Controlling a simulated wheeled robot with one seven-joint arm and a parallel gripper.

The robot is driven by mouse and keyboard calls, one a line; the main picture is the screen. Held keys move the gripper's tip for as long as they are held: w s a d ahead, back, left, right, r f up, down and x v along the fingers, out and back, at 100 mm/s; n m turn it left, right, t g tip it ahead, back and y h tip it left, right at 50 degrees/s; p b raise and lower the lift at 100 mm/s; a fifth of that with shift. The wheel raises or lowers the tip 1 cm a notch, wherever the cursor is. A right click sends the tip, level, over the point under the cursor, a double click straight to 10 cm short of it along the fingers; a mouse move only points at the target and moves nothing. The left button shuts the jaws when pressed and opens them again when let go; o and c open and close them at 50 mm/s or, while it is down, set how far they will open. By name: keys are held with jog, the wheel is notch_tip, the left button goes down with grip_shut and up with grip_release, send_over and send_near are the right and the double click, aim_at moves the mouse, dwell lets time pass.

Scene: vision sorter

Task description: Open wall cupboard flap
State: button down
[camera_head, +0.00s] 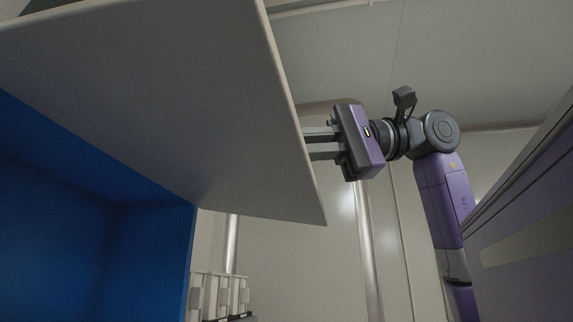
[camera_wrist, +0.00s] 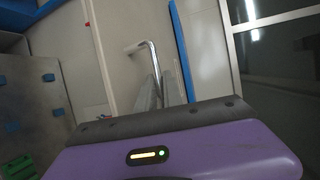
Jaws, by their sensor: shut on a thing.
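The cupboard flap (camera_head: 170,95) is a pale grey panel. In the head view it is swung up and out, tilted, above the open front of the cupboard. The cupboard (camera_head: 120,255) has a deep blue interior, visible below the flap. My gripper (camera_head: 309,145) is at the flap's right edge, with its fingertips partly hidden behind that edge. In the wrist view a bent metal handle (camera_wrist: 148,46) runs down to my fingers (camera_wrist: 162,84), which are shut on it. The exact contact is too small to see clearly.
Pale containers (camera_head: 218,292) stand below and right of the cupboard. A metal post (camera_head: 369,245) rises behind my gripper. A grey board with blue and green pieces (camera_wrist: 35,110) lies at the left of the wrist view. A dark framed window (camera_wrist: 280,60) is at its right.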

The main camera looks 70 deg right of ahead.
jog(key=shift+r, duration=0.3)
jog(key=shift+w, duration=0.1)
jog(key=c, duration=1.5)
grip_release()
jog(key=v, duration=0.7)
jog(key=shift+s+d, duration=0.2)
jog(key=shift+s, duration=0.15)
